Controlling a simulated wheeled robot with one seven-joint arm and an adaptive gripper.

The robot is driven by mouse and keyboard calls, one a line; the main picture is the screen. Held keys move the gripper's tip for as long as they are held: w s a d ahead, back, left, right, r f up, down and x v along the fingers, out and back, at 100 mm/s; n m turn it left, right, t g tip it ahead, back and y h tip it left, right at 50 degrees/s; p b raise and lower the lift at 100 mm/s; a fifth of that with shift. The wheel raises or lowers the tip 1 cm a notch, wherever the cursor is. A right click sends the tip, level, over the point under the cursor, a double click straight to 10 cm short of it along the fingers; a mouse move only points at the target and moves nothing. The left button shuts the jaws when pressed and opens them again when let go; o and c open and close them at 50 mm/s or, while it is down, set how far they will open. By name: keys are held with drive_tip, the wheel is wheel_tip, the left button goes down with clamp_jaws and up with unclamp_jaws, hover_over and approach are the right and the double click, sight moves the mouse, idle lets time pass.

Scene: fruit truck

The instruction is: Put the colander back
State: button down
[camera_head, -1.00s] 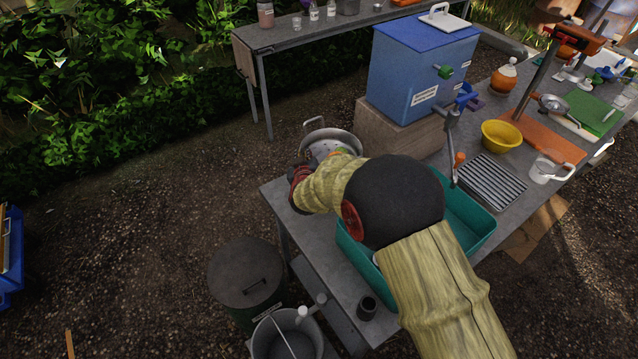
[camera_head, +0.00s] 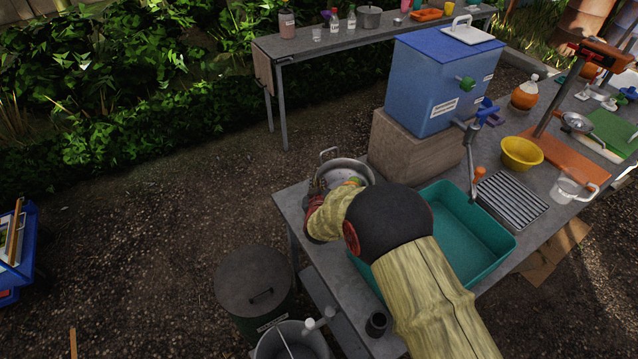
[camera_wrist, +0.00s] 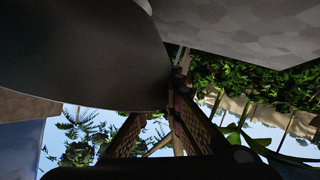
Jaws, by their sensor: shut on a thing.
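The grey metal colander (camera_head: 350,166) has its handle loop showing at the upper left of its rim. It is over the far left end of the grey table, left of the wooden block under the blue water container. My gripper (camera_head: 320,190) is at the colander's near left side, shut on it. My arm covers its near side, and I cannot tell whether it touches the table. In the wrist view the colander (camera_wrist: 80,60) is a large dark curved shape at upper left, close to my gripper (camera_wrist: 172,105).
The blue container (camera_head: 430,85) stands on the wooden block (camera_head: 400,150). The teal basin (camera_head: 490,255) is partly behind my arm, with a tap above it. A yellow bowl (camera_head: 521,153) and a drying rack (camera_head: 512,197) are to the right. A lidded bin (camera_head: 255,280) stands left of the table.

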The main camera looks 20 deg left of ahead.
drive_tip(key=c, duration=1.9)
unclamp_jaws()
drive_tip(key=shift+p+v, duration=1.45)
drive_tip(key=shift+v, duration=4.6)
drive_tip(key=s+d+r+m+g, duration=0.2)
drive_tip(key=d+r+m+g, duration=0.1)
drive_tip(key=d+r, duration=1.55)
drive_tip(key=s+d+r+m+g+h, duration=0.1)
drive_tip(key=s+d+r, duration=0.1)
drive_tip(key=s+d, duration=0.5)
drive_tip(key=s+d+r+m+g+h, duration=0.1)
drive_tip(key=s+d+r+m+g, duration=0.1)
drive_tip(key=s+d, duration=0.4)
drive_tip(key=s+d+r+m+g+h, duration=0.1)
drive_tip(key=s+d+r, duration=0.3)
drive_tip(key=s, duration=1)
drive_tip(key=shift+s+d+m+h, duration=0.15)
drive_tip(key=shift+d+m+h, duration=0.15)
drive_tip(key=shift+d, duration=0.6)
drive_tip(key=shift+s+d+m+h, duration=0.15)
drive_tip(key=shift+d+m+h, duration=0.15)
drive_tip(key=shift+d, duration=0.6)
